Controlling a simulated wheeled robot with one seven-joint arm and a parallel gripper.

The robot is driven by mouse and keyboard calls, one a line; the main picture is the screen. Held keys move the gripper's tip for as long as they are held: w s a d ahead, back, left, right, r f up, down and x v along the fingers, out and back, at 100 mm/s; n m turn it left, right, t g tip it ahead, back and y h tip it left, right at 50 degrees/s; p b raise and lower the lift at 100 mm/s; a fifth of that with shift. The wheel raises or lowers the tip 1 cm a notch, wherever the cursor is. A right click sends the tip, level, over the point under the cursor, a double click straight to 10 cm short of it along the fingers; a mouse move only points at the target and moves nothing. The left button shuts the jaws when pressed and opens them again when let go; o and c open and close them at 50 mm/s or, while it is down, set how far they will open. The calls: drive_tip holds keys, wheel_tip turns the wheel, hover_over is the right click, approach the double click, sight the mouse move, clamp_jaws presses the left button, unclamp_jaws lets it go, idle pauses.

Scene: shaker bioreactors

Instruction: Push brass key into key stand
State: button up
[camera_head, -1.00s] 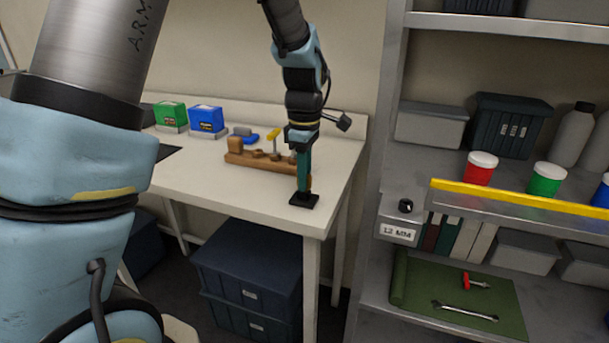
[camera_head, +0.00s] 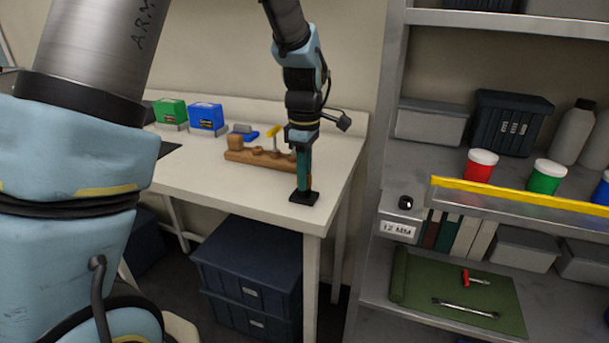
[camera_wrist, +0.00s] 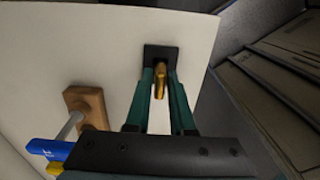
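The brass key (camera_wrist: 160,78) shows in the wrist view as a small gold piece between the tips of my gripper (camera_wrist: 162,88). The key stand (camera_wrist: 154,53) is a black square base on the white table, just beyond the fingertips. In the head view the key stand (camera_head: 304,198) sits near the table's front right corner, with my gripper (camera_head: 304,180) pointing straight down over it.
A wooden rack (camera_head: 238,156) with a yellow-topped tool (camera_head: 273,132) stands just left of my gripper. A green box (camera_head: 170,111) and a blue box (camera_head: 206,117) stand at the table's back. A metal shelf (camera_head: 375,200) rises to the right. The table front left of the stand is clear.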

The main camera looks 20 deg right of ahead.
drive_tip(key=o, duration=0.4)
drive_tip(key=shift+o, duration=0.2)
wheel_tip(320, 180, up, 11)
drive_tip(key=b, duration=0.1)
drive_tip(key=shift+b, duration=0.35)
drive_tip(key=shift+f, duration=0.1)
drive_tip(key=w+a+f+m, duration=0.1)
drive_tip(key=a+f+m, duration=0.15)
drive_tip(key=a, duration=0.55)
drive_tip(key=w+a+f+m, duration=0.1)
drive_tip(key=a+f+m, duration=0.15)
drive_tip(key=a, duration=0.45)
drive_tip(key=s+a+f+m, duration=0.2)
drive_tip(key=s+a, duration=0.1)
drive_tip(key=a, duration=0.4)
drive_tip(key=s+a+f+m+t, duration=0.1)
drive_tip(key=s+a+f+m, duration=0.2)
drive_tip(key=a, duration=0.5)
drive_tip(key=shift+a+f+m+t, duration=0.2)
drive_tip(key=shift+f+m+t, duration=0.1)
